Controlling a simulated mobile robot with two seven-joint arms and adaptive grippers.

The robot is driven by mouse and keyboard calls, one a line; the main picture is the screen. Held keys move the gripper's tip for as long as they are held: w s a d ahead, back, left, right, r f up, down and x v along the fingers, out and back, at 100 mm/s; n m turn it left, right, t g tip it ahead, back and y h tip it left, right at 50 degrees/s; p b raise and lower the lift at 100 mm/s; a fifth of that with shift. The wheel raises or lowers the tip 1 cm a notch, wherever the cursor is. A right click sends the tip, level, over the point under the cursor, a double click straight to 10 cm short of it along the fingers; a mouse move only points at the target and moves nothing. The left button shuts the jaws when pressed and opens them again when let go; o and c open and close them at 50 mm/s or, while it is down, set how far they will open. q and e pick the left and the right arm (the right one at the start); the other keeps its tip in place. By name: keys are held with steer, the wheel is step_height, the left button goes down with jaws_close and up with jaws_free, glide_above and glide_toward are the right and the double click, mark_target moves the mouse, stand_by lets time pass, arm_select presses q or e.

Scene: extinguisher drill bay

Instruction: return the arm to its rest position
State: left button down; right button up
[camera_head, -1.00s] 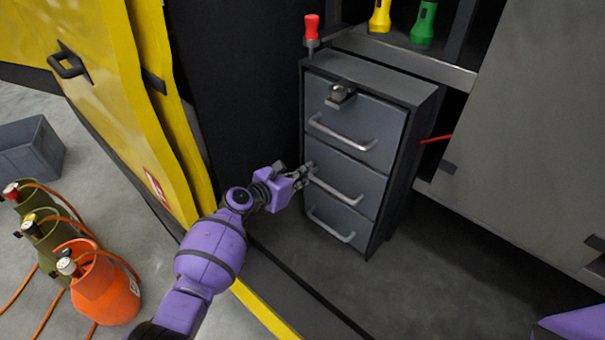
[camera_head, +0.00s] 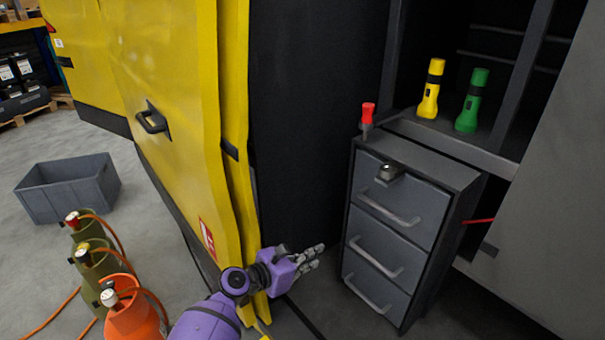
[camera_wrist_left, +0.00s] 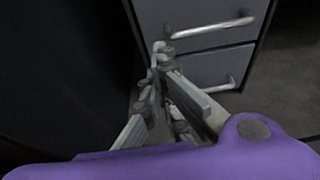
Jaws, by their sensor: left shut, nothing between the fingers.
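My left gripper (camera_head: 311,259) is shut and empty, just left of the grey drawer cabinet (camera_head: 408,222) in the head view. A gap shows between its fingertips and the drawer fronts. In the left wrist view the gripper (camera_wrist_left: 160,62) points toward the cabinet's lower drawers (camera_wrist_left: 215,75), and its fingers are together with nothing between them. My right gripper is not in view.
The yellow door (camera_head: 190,120) stands close to my left arm. A red flashlight (camera_head: 367,115), a yellow flashlight (camera_head: 431,90) and a green flashlight (camera_head: 472,102) stand upright at the back. A grey crate (camera_head: 70,190) and gas cylinders (camera_head: 132,312) are on the left floor.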

arm_select(q)
steer(key=s+a+f+m+t+y+p, duration=0.1)
steer(key=s+a+f+m+t+y, duration=0.2)
steer(key=a+m, duration=0.5)
steer(key=s+a+f+m+y, duration=0.2)
steer(key=s+a+m+y, duration=0.3)
steer(key=m, duration=0.7)
steer(key=s+a+f+m+g+y, duration=0.1)
steer(key=s+a+f+m, duration=0.1)
steer(key=s, duration=0.9)
steer(key=s+a+f+m+g+y+p, duration=0.1)
steer(key=s+a+f, duration=0.3)
steer(key=s, duration=0.8)
steer(key=s+a+f+m+y, duration=0.1)
steer(key=s+a+f, duration=0.3)
steer(key=s, duration=0.7)
steer(key=shift+s+a+m+g, duration=0.15)
steer(key=shift+a+m+g, duration=0.25)
steer(key=shift+a+m, duration=0.65)
